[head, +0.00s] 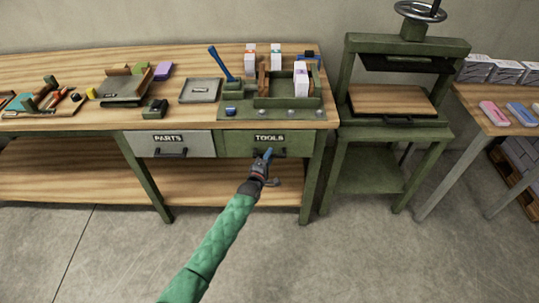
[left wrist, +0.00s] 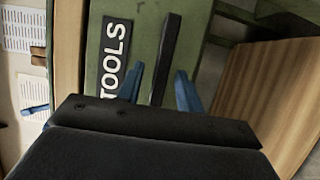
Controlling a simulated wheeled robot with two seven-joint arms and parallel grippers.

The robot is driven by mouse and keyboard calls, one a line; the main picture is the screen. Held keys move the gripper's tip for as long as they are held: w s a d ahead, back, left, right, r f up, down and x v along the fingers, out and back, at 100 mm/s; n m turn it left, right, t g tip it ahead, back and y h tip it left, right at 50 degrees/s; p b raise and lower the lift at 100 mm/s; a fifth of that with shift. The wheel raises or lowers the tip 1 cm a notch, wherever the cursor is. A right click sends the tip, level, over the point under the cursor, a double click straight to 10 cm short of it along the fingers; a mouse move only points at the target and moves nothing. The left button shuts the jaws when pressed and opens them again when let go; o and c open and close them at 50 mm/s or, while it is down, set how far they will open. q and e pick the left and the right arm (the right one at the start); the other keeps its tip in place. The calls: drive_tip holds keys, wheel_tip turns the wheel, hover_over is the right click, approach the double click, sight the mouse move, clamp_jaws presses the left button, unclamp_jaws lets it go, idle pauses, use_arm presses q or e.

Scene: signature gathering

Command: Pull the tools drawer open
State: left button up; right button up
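The tools drawer (head: 236,144) has a green front with a black TOOLS label (head: 269,138), and it looks closed in the workbench. Its label also shows in the left wrist view (left wrist: 114,57). My left gripper (head: 267,156) is in front of the drawer at its dark bar handle (head: 279,153). In the left wrist view, the black handle (left wrist: 168,45) runs between the two blue fingertips of my left gripper (left wrist: 159,88). Gaps show on both sides of the handle, so the fingers are open around it. My right gripper is not in view.
The grey PARTS drawer (head: 190,146) sits to the left, closed. The wooden benchtop (head: 190,117) above holds trays and tools. A green press (head: 345,130) stands right of the bench. The concrete floor in front of the bench is clear.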

use_arm(q)
drive_tip(key=shift+w+d, duration=0.2)
drive_tip(key=shift+w, duration=0.25)
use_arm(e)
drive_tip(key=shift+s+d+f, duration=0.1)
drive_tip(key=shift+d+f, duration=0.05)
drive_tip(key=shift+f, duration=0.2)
use_arm(q)
clamp_jaws()
